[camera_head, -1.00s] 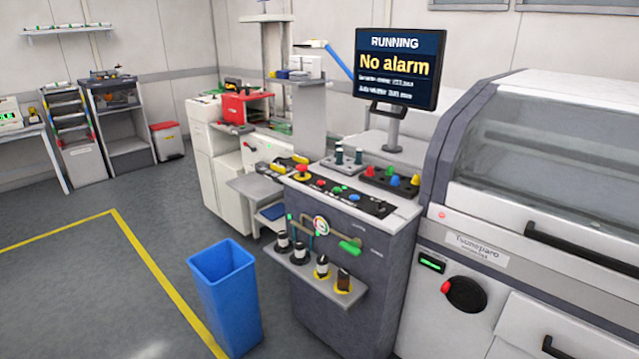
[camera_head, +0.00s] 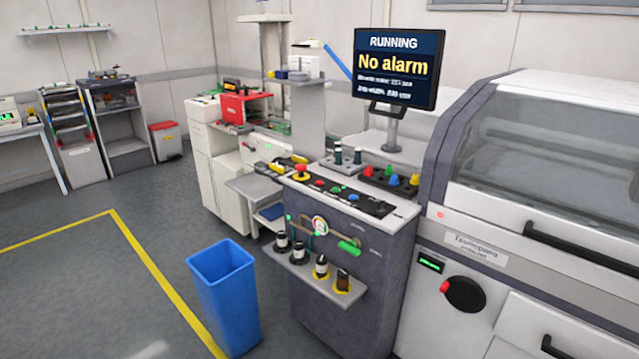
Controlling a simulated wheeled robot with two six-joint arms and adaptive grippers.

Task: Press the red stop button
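A red mushroom-shaped button on a yellow base (camera_head: 301,171) sits at the left end of the sloped black control panel (camera_head: 375,208) on the grey console. A smaller red button (camera_head: 319,183) is in the row to its right, beside a green button (camera_head: 336,190) and a blue button (camera_head: 354,197). No label on these buttons can be read. The monitor (camera_head: 396,68) above the console reads "RUNNING" and "No alarm". Neither of my grippers is in view.
A blue bin (camera_head: 224,293) stands on the floor left of the console. A shelf with several bottles (camera_head: 318,280) juts from the console front. A large machine with a black round knob (camera_head: 465,294) is on the right. The floor at left is clear.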

